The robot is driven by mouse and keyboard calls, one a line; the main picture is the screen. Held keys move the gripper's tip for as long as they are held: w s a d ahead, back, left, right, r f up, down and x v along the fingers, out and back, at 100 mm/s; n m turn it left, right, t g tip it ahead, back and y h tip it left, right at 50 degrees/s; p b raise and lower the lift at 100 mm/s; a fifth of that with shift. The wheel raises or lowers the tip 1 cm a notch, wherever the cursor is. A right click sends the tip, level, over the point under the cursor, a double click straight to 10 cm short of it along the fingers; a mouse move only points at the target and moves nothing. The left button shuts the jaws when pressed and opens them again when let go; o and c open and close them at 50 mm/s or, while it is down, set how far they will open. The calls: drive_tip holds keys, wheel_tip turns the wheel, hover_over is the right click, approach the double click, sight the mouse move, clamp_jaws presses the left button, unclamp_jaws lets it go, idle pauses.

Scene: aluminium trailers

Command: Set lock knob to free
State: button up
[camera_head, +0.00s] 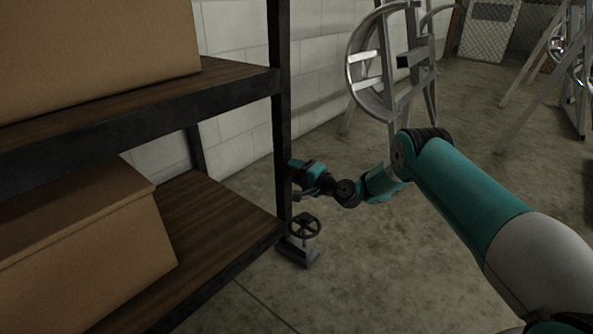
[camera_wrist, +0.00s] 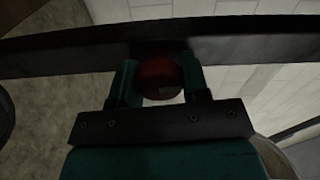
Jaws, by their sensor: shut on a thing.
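The lock knob (camera_wrist: 160,78) is a dark red round knob in the wrist view, set against a dark metal post (camera_wrist: 240,48). My gripper (camera_wrist: 160,86) has one teal finger on each side of it and is shut on it. A small pale mark shows on the knob's lower right face. In the head view my gripper (camera_head: 296,174) is at the shelf's black upright post (camera_head: 281,120). The knob itself is hidden there. I cannot tell which setting the knob is in.
A shelf (camera_head: 235,80) with cardboard boxes (camera_head: 90,235) stands at left. A dark handwheel (camera_head: 305,226) on a small stand is just below my gripper. A metal frame with a round rim (camera_head: 355,85) stands behind my arm. Open concrete floor lies at right.

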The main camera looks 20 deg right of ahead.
drive_tip(key=shift+d+m, duration=0.2)
drive_tip(key=shift+m, duration=0.4)
drive_tip(key=o, duration=0.8)
drive_tip(key=shift+o, duration=0.3)
drive_tip(key=shift+a, duration=0.1)
drive_tip(key=p+v, duration=1.7)
drive_tip(key=p, duration=0.2)
drive_tip(key=shift+s+p, duration=0.15)
drive_tip(key=shift+p, duration=0.15)
drive_tip(key=shift+r, duration=0.1)
